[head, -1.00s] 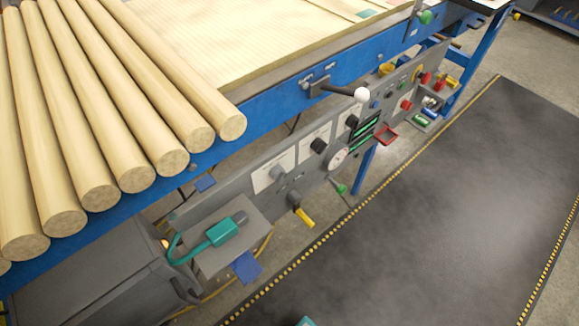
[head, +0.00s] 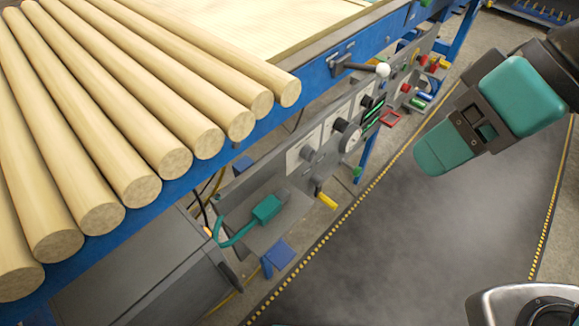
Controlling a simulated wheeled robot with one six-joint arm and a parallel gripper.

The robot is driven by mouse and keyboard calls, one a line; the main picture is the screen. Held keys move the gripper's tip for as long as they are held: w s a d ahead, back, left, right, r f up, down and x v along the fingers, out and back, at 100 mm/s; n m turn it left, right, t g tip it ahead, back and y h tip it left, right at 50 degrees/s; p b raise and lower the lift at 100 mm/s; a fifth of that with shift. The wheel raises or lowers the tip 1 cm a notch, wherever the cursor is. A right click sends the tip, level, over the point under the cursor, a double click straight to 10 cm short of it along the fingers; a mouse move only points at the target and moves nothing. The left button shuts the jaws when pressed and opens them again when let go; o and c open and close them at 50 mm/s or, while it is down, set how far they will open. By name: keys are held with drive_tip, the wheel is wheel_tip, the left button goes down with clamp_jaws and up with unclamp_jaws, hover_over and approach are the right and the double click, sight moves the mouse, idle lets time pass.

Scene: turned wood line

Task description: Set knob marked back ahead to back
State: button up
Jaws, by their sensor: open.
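A row of black knobs is on the long grey control panel (head: 285,188) under the blue-framed table: a near knob (head: 306,153), a middle knob (head: 340,125) and a far knob (head: 366,101). Pale label plates are beside them, but the lettering is too small to read, so I cannot tell which is marked back ahead or where it points. My gripper (head: 443,150), with teal and dark grey parts, is in the air right of the panel, well apart from the knobs. It is open and seen side on; I see nothing held.
Round wooden poles (head: 150,120) lie on the table, ends overhanging its blue edge (head: 270,120). A white-balled lever (head: 382,70), a yellow handle (head: 326,201) and a teal box with a cable (head: 266,208) stick out nearby. The dark floor mat (head: 400,250) is clear.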

drive_tip(key=w+a+f+m+t+y+b, duration=0.1)
drive_tip(key=w+f+t+y+b, duration=0.15)
drive_tip(key=f+b, duration=0.85)
drive_tip(key=w+a+f+m+t+y+b, duration=0.1)
drive_tip(key=w+f+t+y+b, duration=0.2)
drive_tip(key=f+b, duration=0.8)
drive_tip(key=m+t+y+b, duration=0.3)
drive_tip(key=t+y+b, duration=0.15)
drive_tip(key=b, duration=2.05)
approach(314, 155)
drive_tip(key=shift+t+h, duration=0.3)
drive_tip(key=shift+h, duration=0.1)
drive_tip(key=b+x, duration=0.1)
drive_tip(key=x, duration=0.2)
drive_tip(key=b+x, duration=0.1)
drive_tip(key=x, duration=0.2)
drive_tip(key=b+x, duration=0.1)
drive_tip(key=x, duration=0.3)
drive_tip(key=shift+s+a+f, duration=0.15)
drive_tip(key=shift+a+f, duration=0.05)
drive_tip(key=shift+f, duration=0.1)
drive_tip(key=c, duration=0.9)
